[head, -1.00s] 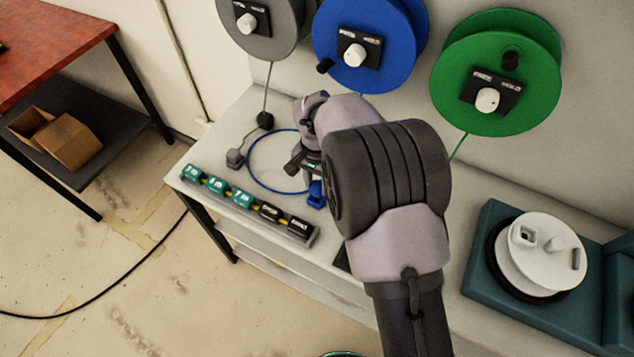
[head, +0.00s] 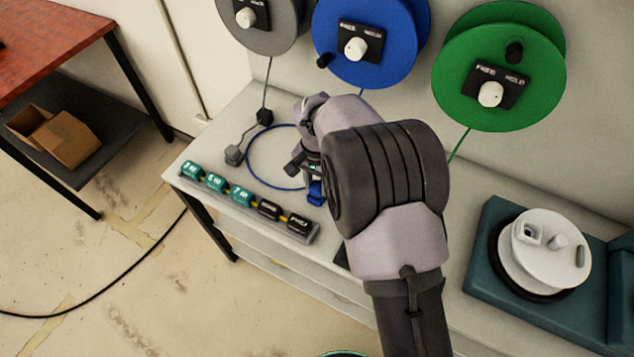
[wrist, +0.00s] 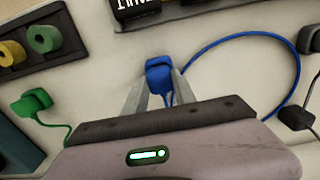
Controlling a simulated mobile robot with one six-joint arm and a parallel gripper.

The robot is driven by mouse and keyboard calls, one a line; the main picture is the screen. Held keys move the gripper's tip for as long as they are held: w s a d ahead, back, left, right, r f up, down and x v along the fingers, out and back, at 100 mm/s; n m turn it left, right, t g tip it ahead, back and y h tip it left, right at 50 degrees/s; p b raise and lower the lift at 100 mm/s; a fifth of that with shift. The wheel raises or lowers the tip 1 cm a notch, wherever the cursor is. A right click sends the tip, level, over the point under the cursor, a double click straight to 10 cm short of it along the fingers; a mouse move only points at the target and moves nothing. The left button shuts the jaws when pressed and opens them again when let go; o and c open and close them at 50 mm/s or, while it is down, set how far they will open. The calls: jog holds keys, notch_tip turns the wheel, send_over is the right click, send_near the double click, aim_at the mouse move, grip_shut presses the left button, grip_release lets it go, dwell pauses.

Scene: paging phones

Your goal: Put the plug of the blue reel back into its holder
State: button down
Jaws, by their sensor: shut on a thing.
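The blue reel (head: 365,45) hangs on the wall, with a white knob on its front plate. Its blue plug (wrist: 159,76) is between the fingertips of my gripper (wrist: 158,95), which is shut on it. In the head view the blue plug (head: 316,192) shows low over the bench, beside my gripper (head: 305,168), which is partly hidden by my arm. The blue cord (head: 247,160) curves in a loop on the bench to the left. I cannot make out the blue plug's holder; my arm covers the bench below the blue reel.
A grey reel (head: 262,22) and a green reel (head: 500,66) flank the blue one. A grey plug (head: 234,155) and black block (head: 264,116) lie left. A labelled strip (head: 243,198) lines the front edge. A green plug (wrist: 32,102) shows in the wrist view.

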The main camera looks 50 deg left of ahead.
aim_at(317, 186)
jog(key=shift+f, duration=0.1)
jog(key=shift+f+b, duration=0.3)
jog(key=shift+b, duration=0.05)
dwell(0.4)
jog(key=c, duration=0.5)
grip_release()
notch_tip(317, 186, up, 9)
jog(key=p, duration=0.6)
jog(key=shift+r, duration=0.1)
